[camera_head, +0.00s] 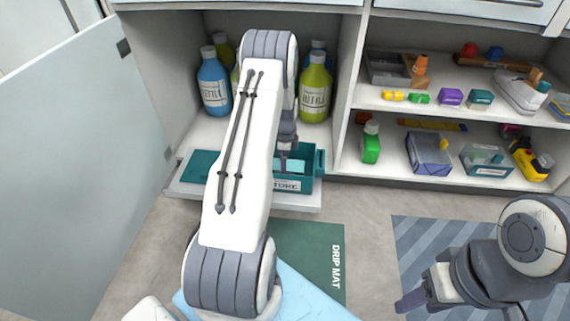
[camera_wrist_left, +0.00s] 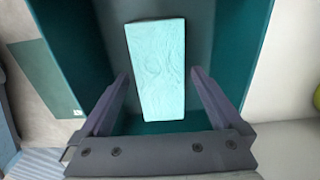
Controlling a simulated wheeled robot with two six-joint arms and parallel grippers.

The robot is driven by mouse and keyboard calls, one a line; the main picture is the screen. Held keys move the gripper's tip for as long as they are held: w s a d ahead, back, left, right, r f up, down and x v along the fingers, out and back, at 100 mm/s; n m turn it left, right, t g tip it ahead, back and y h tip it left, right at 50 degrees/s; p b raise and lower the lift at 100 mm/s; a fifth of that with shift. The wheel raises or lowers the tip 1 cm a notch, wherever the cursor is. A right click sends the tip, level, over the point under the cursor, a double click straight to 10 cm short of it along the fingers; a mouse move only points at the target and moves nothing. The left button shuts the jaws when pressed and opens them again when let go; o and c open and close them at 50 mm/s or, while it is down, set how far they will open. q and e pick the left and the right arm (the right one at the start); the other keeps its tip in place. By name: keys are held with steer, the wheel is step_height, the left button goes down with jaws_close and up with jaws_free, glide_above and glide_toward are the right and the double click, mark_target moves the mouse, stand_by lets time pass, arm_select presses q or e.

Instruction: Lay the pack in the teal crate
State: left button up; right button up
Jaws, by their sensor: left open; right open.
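The teal crate (camera_head: 308,184) with a STORE label stands on the pull-out shelf of the open cabinet. The pale turquoise pack (camera_wrist_left: 157,70) lies inside the crate in the left wrist view, long side running away from the gripper. A bit of it shows in the head view (camera_head: 296,165). My left gripper (camera_wrist_left: 162,78) is open over the crate, with a finger on each side of the pack's near part and visible gaps. In the head view my left arm hides part of the crate. My right gripper (camera_head: 418,299) is open and empty, low at the right.
Blue and yellow-green bottles (camera_head: 314,93) stand behind the crate. A teal flat piece (camera_head: 199,165) lies left of it. The cabinet door (camera_head: 75,150) stands open at left. Shelves at right hold tools and boxes (camera_head: 429,155).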

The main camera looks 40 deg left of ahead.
arm_select(q)
step_height(320, 180, up, 12)
steer(key=p, duration=0.7)
steer(key=s+d+r+n, duration=0.1)
steer(key=s+d+r, duration=0.1)
steer(key=d+r, duration=0.5)
steer(key=s+d+r, duration=0.1)
steer(key=d+r, duration=0.2)
steer(key=d, duration=0.9)
steer(key=s+d+r+n, duration=0.1)
steer(key=s+d+r, duration=0.1)
steer(key=d+r, duration=0.55)
steer(key=s+d+r, duration=0.1)
steer(key=s+d, duration=0.2)
steer(key=s, duration=0.4)
steer(key=s+d+r+n, duration=0.1)
steer(key=s+d, duration=0.3)
steer(key=s, duration=0.4)
steer(key=s+d+r+n+h, duration=0.1)
steer(key=s+d, duration=0.3)
steer(key=s, duration=0.4)
steer(key=shift+d+r, duration=0.2)
step_height(320, 180, up, 50)
steer(key=p, duration=4.9)
steer(key=shift+f+p, duration=0.15)
steer(key=shift+p, duration=0.2)
